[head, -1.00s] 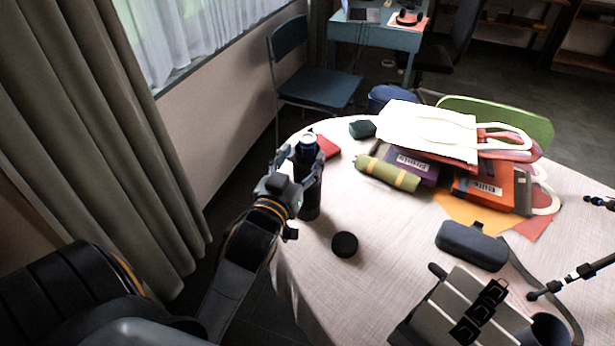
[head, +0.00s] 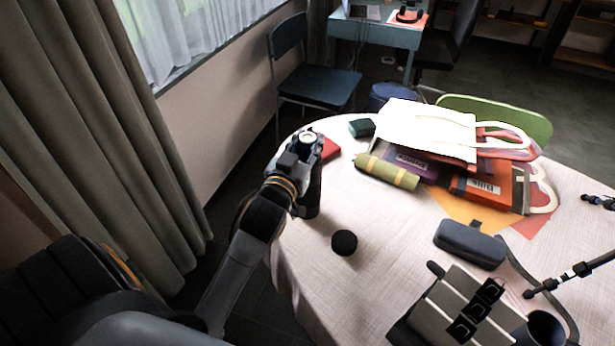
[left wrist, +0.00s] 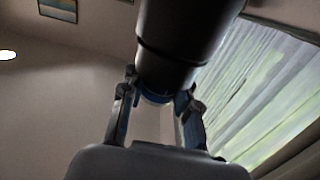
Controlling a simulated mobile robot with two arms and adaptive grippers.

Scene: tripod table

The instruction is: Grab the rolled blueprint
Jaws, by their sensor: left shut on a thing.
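A dark, upright, bottle-like cylinder (head: 314,192) with a pale, blue-rimmed top stands at the table's left edge. My left gripper (head: 303,152) is shut on its upper part. In the left wrist view the dark cylinder (left wrist: 180,40) rises between the two fingers (left wrist: 158,88), with a blue band at its near end. I cannot tell whether its base touches the table. An olive roll with yellow bands (head: 387,172) lies on the table to the right, apart from the gripper. No roll is clearly recognisable as a blueprint. My right gripper is not in view.
A round black object (head: 344,243) sits near the cylinder, and a red item (head: 330,149) lies behind it. Bags and books (head: 428,130) are piled at the back. A dark case (head: 469,245) and tripod parts (head: 572,274) occupy the right.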

